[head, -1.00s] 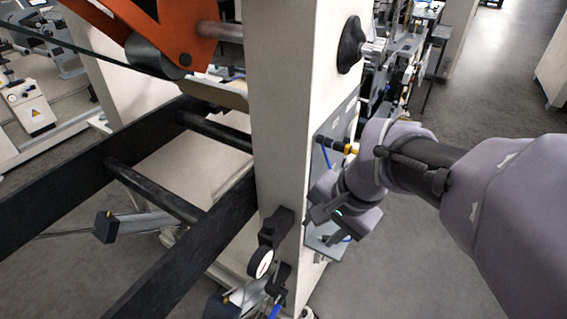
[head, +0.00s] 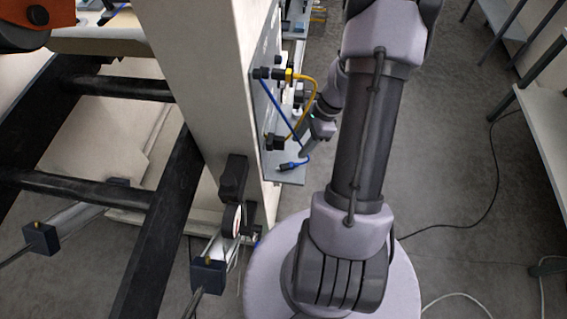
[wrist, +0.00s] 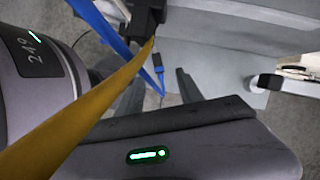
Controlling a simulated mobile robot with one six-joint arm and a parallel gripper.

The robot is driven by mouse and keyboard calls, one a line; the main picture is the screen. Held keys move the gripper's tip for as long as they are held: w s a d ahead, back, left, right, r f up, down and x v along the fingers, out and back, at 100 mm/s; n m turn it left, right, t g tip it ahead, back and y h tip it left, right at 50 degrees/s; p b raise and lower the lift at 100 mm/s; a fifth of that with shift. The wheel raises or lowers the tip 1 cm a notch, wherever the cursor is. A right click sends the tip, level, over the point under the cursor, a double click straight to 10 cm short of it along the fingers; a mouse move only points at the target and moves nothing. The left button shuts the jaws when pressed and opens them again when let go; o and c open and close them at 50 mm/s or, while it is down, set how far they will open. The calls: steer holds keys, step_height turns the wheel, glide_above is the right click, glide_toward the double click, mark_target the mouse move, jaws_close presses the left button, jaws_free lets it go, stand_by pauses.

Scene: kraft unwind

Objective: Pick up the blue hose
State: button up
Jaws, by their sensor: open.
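The blue hose (head: 282,114) hangs from the upper fitting on the machine's side panel in the head view. Its free end, a blue and black plug (head: 290,165), lies on the small grey shelf (head: 291,178). In the wrist view the blue hose (wrist: 112,38) runs down from the upper left, and the plug (wrist: 158,70) shows beyond the fingers. My gripper (head: 304,145) is open and empty, close to the right of the hose in the head view. In the wrist view my gripper (wrist: 160,88) has its fingers spread on either side of the hose's lower bend; whether they touch it I cannot tell.
A yellow hose (head: 314,98) loops from the panel beside my gripper and crosses close in front of the wrist camera (wrist: 88,112). A black fitting (head: 275,142) juts out over the shelf. The floor to the right is mostly open.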

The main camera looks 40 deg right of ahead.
mark_target(289, 165)
steer(key=b+x, duration=0.1)
steer(key=x, duration=0.2)
steer(key=b+x, duration=0.1)
steer(key=x, duration=0.2)
steer(key=b+x, duration=0.2)
steer(key=x, duration=0.1)
steer(key=shift+s+f, duration=0.3)
steer(key=shift+f, duration=0.05)
steer(key=shift+r, duration=0.1)
jaws_close()
